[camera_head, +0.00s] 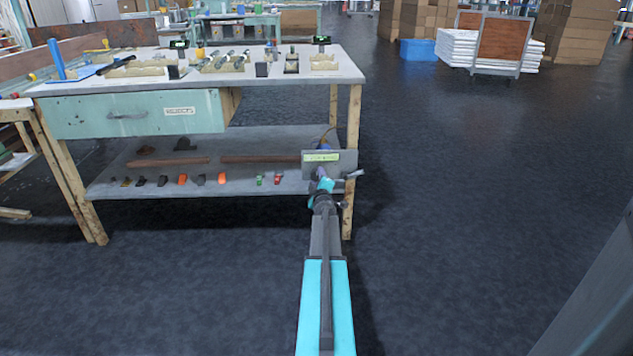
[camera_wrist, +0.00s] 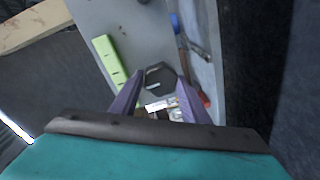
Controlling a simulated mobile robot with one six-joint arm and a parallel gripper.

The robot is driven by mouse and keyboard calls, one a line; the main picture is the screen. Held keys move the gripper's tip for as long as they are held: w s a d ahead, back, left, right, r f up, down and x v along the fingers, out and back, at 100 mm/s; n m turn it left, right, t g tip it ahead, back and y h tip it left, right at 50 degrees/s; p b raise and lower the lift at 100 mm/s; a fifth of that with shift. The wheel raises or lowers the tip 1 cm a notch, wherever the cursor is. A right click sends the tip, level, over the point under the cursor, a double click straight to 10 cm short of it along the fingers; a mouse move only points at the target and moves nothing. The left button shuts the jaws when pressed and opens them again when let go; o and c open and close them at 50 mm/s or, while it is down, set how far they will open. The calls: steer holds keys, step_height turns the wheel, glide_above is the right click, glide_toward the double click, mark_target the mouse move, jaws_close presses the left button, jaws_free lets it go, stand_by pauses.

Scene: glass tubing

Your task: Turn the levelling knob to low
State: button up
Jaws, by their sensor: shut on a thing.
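A dark, many-sided knob (camera_wrist: 160,73) sits on a grey panel (camera_wrist: 105,18) in the wrist view. It has a small pale mark on its face. The purple fingers of my gripper (camera_wrist: 159,79) stand on either side of the knob and are shut on it. In the head view, the panel (camera_head: 346,160) is at the right front corner of the bench, with a yellow-green label (camera_head: 322,157). My gripper (camera_head: 322,181) is just below that label, and my arm hides the knob there. The label also shows left of the knob in the wrist view (camera_wrist: 110,60).
The bench (camera_head: 270,80) carries several tools and small displays on top. Its lower shelf (camera_head: 240,143) holds brown bars and several small coloured items. A drawer (camera_head: 140,113) is at the front left.

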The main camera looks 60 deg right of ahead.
steer(key=shift+s+d+r, duration=0.1)
steer(key=shift+s+d, duration=0.1)
steer(key=shift+d, duration=0.1)
steer(key=o, duration=0.9)
steer(key=shift+o, duration=0.8)
steer(key=shift+w+a, duration=0.1)
steer(key=shift+a, duration=0.05)
steer(key=shift+a, duration=0.1)
steer(key=p+v, duration=0.3)
steer(key=v, duration=1)
steer(key=shift+s+a, duration=0.2)
steer(key=shift+s, duration=0.05)
